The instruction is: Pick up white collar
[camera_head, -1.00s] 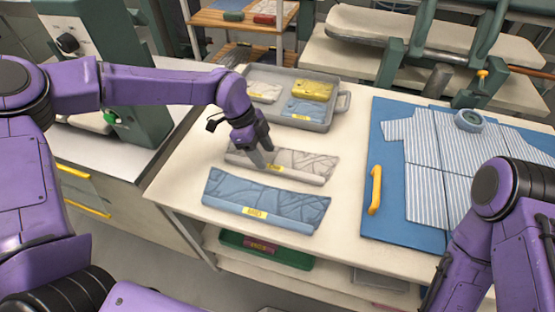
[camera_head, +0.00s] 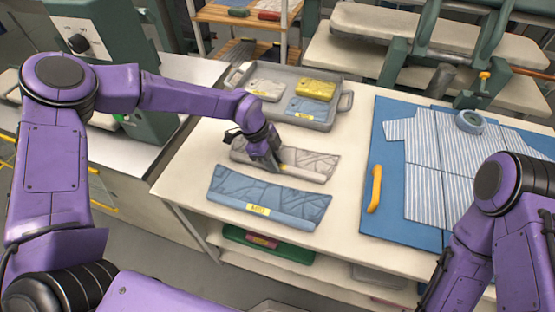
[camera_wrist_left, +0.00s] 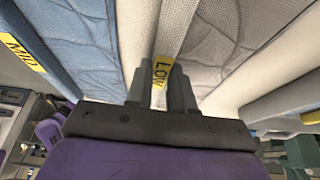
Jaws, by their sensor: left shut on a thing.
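The white collar (camera_head: 312,164) lies on the table behind the blue collar (camera_head: 268,198), a quilted pale grey-white piece. My left gripper (camera_head: 273,166) comes down on its near band and hides part of it. In the left wrist view, its fingers (camera_wrist_left: 160,88) are shut on the white collar (camera_wrist_left: 212,42) at the yellow "LOW" label (camera_wrist_left: 160,72). The blue collar (camera_wrist_left: 75,40), with a "MID" label, lies beside it there. I cannot make out any lift from the table. My right gripper is out of the frame; only that arm shows at lower right.
A grey tray (camera_head: 347,101) with white, yellow and blue pieces stands just behind. A pressing machine stands at the back. Bare tabletop lies between collars and board.

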